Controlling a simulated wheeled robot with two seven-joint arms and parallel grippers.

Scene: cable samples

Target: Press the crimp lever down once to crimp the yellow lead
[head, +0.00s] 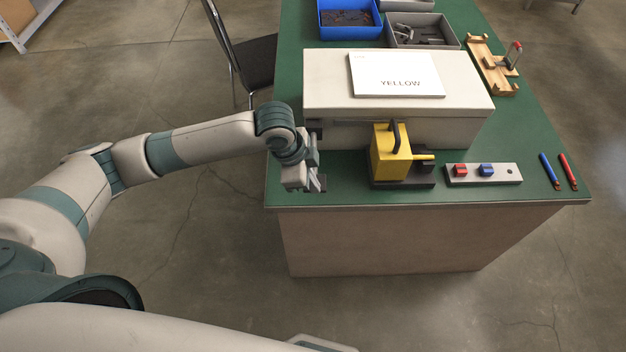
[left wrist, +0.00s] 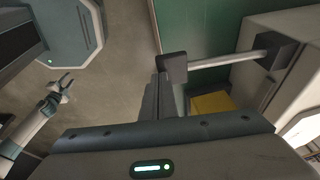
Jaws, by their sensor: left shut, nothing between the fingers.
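The yellow crimp press (head: 390,160) stands on a dark base near the table's front edge. A short yellow piece (head: 425,157), seemingly the yellow lead, sticks out of the press's right side. My left gripper (head: 318,184) is shut and empty, left of the press near the lever's knob end; contact cannot be told. My right gripper (left wrist: 63,84) shows small in the left wrist view, apparently open, away from the table.
A cream box (head: 470,112) with a white YELLOW card (head: 397,74) stands behind the press. Right of it are a grey block (head: 510,173) with red and blue pieces, and blue (head: 549,171) and red (head: 568,171) leads. Bins and a wooden fixture (head: 492,65) stand farther back.

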